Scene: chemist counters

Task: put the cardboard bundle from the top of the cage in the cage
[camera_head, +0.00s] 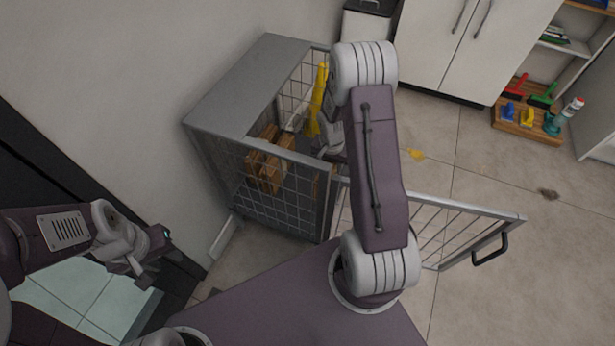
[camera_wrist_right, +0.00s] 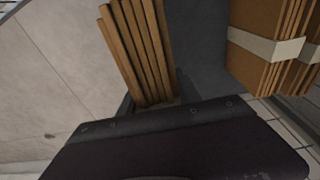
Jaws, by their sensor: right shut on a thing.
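The cage (camera_head: 250,75) is a grey box with wire-mesh walls, and its flat top is bare. My right arm reaches in at its open side, and my right gripper (camera_wrist_right: 152,104) is mostly hidden by the arm in the head view. In the right wrist view it is shut on a cardboard bundle (camera_wrist_right: 137,45) of brown sheets. Another cardboard bundle (camera_wrist_right: 265,45) with a pale strap is to the right, apart from it. In the head view brown cardboard (camera_head: 268,165) shows behind the mesh. My left gripper (camera_head: 148,258) looks open and empty, left of the cage.
The cage door (camera_head: 455,225) stands swung open to the right, with a dark handle. A tall yellow object (camera_head: 318,100) is in or behind the cage. A white cabinet (camera_head: 470,50) and a wooden tray (camera_head: 525,122) of cleaning items stand at the back right. The right-hand floor is mostly clear.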

